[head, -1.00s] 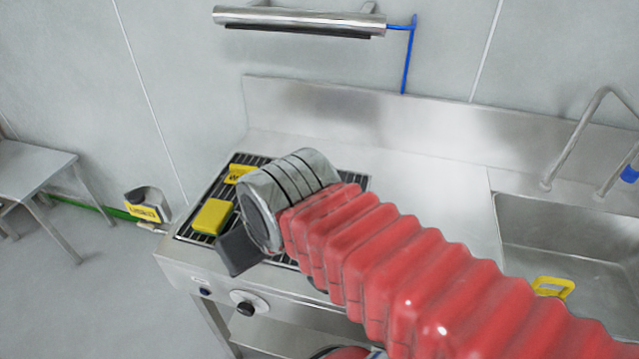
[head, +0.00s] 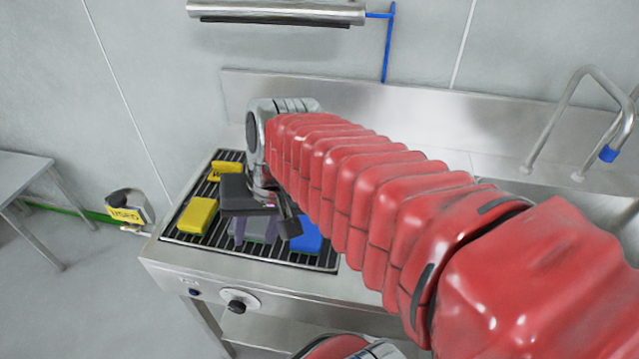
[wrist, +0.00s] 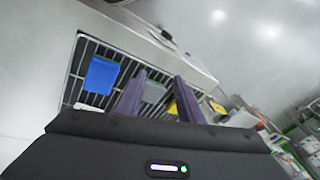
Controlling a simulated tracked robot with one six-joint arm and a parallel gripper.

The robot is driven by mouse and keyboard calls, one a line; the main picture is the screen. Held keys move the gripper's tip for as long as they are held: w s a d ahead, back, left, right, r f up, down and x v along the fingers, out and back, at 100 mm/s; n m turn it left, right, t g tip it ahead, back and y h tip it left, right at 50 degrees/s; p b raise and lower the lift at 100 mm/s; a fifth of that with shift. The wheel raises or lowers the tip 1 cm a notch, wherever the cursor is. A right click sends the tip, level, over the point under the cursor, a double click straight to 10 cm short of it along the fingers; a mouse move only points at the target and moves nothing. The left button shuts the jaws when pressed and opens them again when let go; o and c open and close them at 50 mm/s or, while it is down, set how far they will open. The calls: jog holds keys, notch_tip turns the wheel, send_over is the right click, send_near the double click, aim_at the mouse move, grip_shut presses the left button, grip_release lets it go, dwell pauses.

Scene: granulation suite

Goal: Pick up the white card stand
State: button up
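My gripper (head: 256,243) hangs over the black slatted rack at the left end of the steel counter. Its two purple fingers stand apart, and nothing is held between them; they also show in the wrist view (wrist: 160,80). In the head view my arm hides that part of the rack.
On the rack (head: 185,237) are a blue block (head: 307,236), a grey block (wrist: 153,92) seen between the fingers, a yellow block (head: 198,215) and a yellow lettered piece (head: 226,169). A sink with a tap (head: 570,120) is at right. A steel table (head: 25,175) stands far left.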

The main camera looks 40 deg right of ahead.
jog(key=w+d+f+m+y, duration=0.2)
jog(key=w+d+m+y, duration=0.15)
jog(key=d+m, duration=0.35)
jog(key=w+d+f+m+y, duration=0.2)
jog(key=w+d+m, duration=0.2)
jog(key=d+m, duration=0.25)
jog(key=s+d+f+m+t, duration=0.1)
jog(key=d+m+t, duration=0.3)
jog(key=d, duration=0.6)
jog(key=s+d+f+m+t, duration=0.1)
jog(key=d+f+m+t, duration=0.2)
jog(key=d+m, duration=0.3)
jog(key=d+t, duration=0.1)
jog(key=d, duration=0.4)
jog(key=shift+s+d+f, duration=0.15)
jog(key=shift+s, duration=0.1)
jog(key=shift+w+m, duration=0.1)
jog(key=shift+m, duration=0.15)
jog(key=x, duration=0.8)
jog(key=shift+w+a+f, duration=0.1)
jog(key=shift+a, duration=0.15)
